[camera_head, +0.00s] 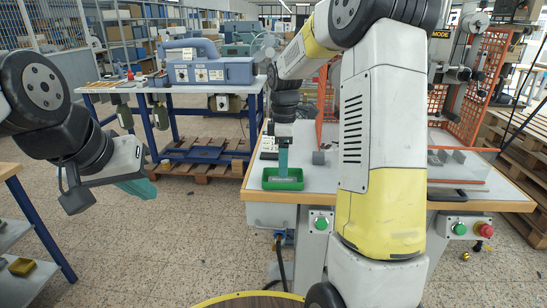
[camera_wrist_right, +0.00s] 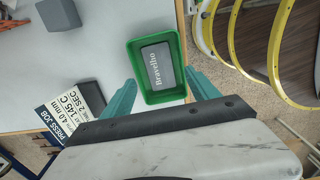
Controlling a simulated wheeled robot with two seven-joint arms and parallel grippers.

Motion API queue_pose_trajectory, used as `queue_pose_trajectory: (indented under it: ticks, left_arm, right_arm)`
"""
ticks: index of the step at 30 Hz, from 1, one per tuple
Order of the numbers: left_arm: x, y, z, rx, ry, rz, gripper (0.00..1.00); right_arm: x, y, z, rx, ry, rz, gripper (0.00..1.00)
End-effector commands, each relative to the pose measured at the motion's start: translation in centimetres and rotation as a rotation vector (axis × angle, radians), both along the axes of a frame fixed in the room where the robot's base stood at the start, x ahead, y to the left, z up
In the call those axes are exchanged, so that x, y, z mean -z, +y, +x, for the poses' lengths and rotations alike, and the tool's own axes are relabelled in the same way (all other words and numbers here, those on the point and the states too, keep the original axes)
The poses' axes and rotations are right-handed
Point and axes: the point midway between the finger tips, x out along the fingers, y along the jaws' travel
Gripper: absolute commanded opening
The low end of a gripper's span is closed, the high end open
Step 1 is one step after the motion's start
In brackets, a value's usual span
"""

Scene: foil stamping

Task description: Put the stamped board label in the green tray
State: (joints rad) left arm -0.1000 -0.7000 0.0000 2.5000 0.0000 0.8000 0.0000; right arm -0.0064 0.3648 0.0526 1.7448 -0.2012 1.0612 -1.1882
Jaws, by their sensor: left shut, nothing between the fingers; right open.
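The stamped board label (camera_wrist_right: 158,66), a dark grey plate with white lettering, lies inside the green tray (camera_wrist_right: 166,98) in the right wrist view. The tray also shows in the head view (camera_head: 283,186) near the front left of the workbench. My right gripper (camera_wrist_right: 161,78) is open, with its teal fingers apart on either side of the tray and nothing held between them. In the head view its fingers (camera_head: 283,158) are just above the tray. My left gripper (camera_head: 140,188) is shut and empty, out over the floor at the left.
The bench's wooden front edge (camera_head: 270,199) is close to the tray. A blue-framed table (camera_head: 175,85) with a grey-blue machine stands behind.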

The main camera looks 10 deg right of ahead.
Motion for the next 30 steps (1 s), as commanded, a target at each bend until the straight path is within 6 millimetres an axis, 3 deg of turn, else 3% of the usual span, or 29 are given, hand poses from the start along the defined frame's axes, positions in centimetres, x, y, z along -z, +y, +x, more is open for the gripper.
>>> queue_pose_trajectory:
  ticks: [7, 19, 30]
  left_arm:
    - [0.0, 0.0, 0.0, 0.0, 0.0, 0.0, 0.0]
    - [0.0, 0.0, 0.0, 0.0, 0.0, 0.0, 0.0]
    - [0.0, 0.0, 0.0, 0.0, 0.0, 0.0, 0.0]
  right_arm:
    - [-1.1, 0.0, 0.1, 0.0, -0.003, 0.0, 0.69]
    - [-7.1, 0.0, 0.1, -0.001, -0.001, 0.0, 0.69]
    - [-8.0, 0.0, -0.1, 0.01, -0.005, 0.001, 0.69]
